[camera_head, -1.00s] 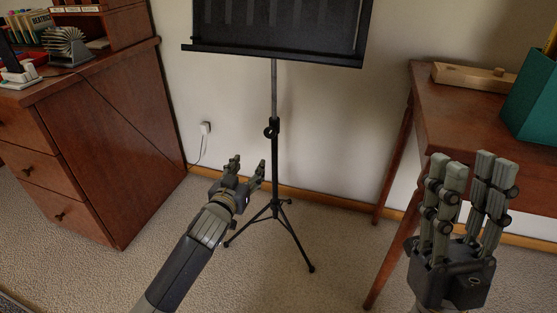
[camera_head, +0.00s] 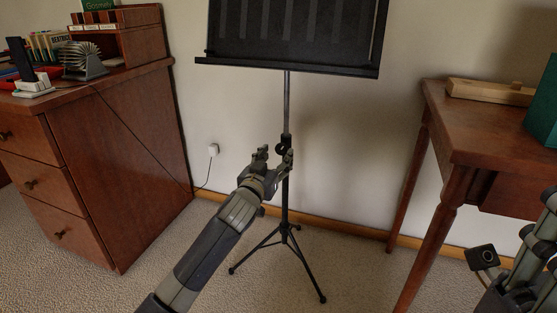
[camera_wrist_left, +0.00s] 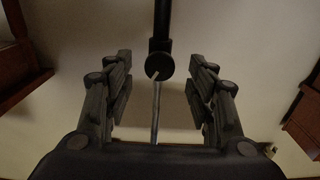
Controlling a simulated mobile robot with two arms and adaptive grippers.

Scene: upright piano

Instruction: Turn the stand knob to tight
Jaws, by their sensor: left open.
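The black music stand (camera_head: 286,190) stands upright on a tripod, with its desk at the top. Its round dark knob (camera_head: 282,144) is on the pole where the thin upper rod meets the thicker tube. In the left wrist view the knob (camera_wrist_left: 160,66) has a pale mark and sits between the fingertips, with a gap on both sides. My left gripper (camera_head: 276,154) is open and empty, close to the knob at about its height. My right gripper (camera_head: 545,215) is cut off at the right edge; its finger opening is unclear.
A wooden desk (camera_head: 120,160) with drawers stands at the left. A wooden table (camera_head: 480,125) at the right bears a wooden block (camera_head: 490,92) and a green box (camera_head: 543,105). A wall socket (camera_head: 213,150) with a cord is behind. Carpet around the tripod is clear.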

